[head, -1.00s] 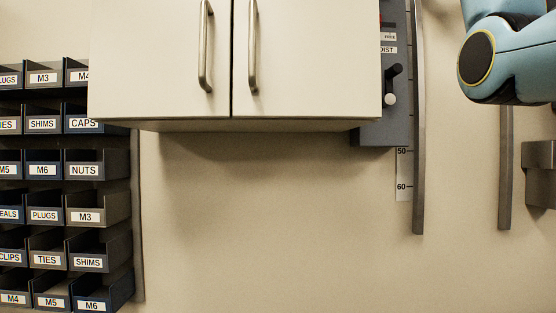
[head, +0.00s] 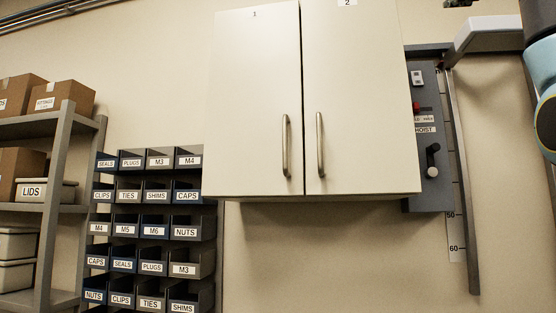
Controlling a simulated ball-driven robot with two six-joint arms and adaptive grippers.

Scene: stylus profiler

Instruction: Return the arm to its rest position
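Part of one of my arms (head: 543,80) shows at the right edge of the head view, a light blue and dark link high up beside the wall. Its gripper is out of the picture. My other arm and its gripper do not show either. No stylus profiler is in view.
A white two-door wall cabinet (head: 258,100) hangs in the middle, both doors shut. A grey hoist control panel (head: 427,185) is right of it, beside a vertical rail (head: 463,190). Labelled bins (head: 185,232) and a shelf (head: 60,170) with boxes stand at left. Wall below the cabinet is bare.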

